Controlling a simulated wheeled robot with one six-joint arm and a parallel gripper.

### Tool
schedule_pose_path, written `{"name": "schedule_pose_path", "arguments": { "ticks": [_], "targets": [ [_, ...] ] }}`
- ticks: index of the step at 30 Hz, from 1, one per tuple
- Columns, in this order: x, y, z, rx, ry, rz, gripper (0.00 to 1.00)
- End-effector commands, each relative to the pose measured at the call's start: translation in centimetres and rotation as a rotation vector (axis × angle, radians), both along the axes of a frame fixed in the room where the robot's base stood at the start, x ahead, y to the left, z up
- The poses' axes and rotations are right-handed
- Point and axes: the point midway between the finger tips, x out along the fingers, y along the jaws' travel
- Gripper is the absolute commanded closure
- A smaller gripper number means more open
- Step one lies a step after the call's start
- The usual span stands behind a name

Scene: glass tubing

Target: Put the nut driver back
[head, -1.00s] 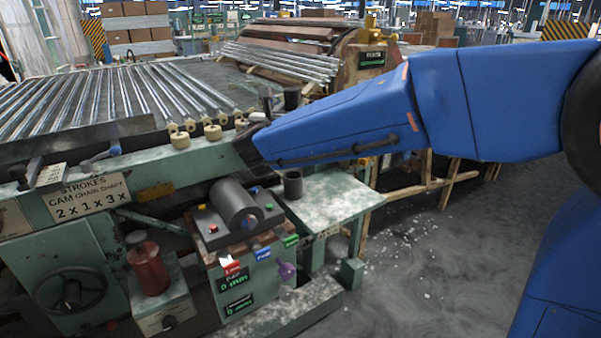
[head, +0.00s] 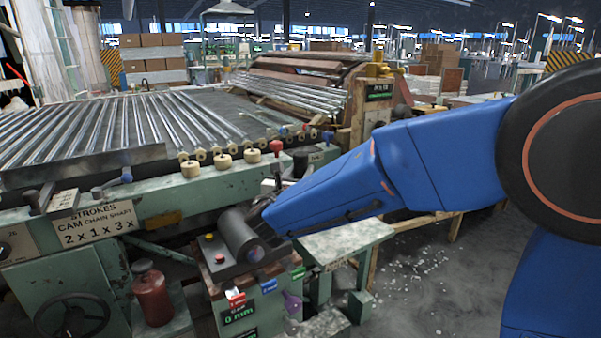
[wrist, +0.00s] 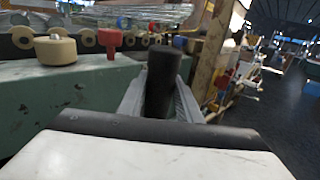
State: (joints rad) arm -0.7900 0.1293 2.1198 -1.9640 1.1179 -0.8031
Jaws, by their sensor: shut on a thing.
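In the wrist view, my gripper (wrist: 160,95) is shut on an upright dark cylinder, apparently the handle of the nut driver (wrist: 163,65), with one grey finger on each side. Its lower end is hidden behind the gripper body. In the head view, my blue wrist covers most of the gripper, and a dark upright piece (head: 300,164), probably the same handle, shows just above it. The gripper is close to the green machine, behind the black motor-like cylinder (head: 238,234). No holder for the driver can be made out clearly.
A red-topped upright (head: 276,148) stands beside the gripper and also shows in the wrist view (wrist: 110,40). Cream rollers (head: 223,161) line the green rail (head: 150,200). A small green bench (head: 345,240) lies below my arm. Open floor (head: 425,280) is at the right.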

Motion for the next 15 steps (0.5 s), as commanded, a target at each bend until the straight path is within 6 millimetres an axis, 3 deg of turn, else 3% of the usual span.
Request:
{"name": "schedule_pose_path", "arguments": {
  "ticks": [15],
  "targets": [
    [0.01,0.02,-0.62,0.001,-0.002,0.0,1.0]
  ]
}}
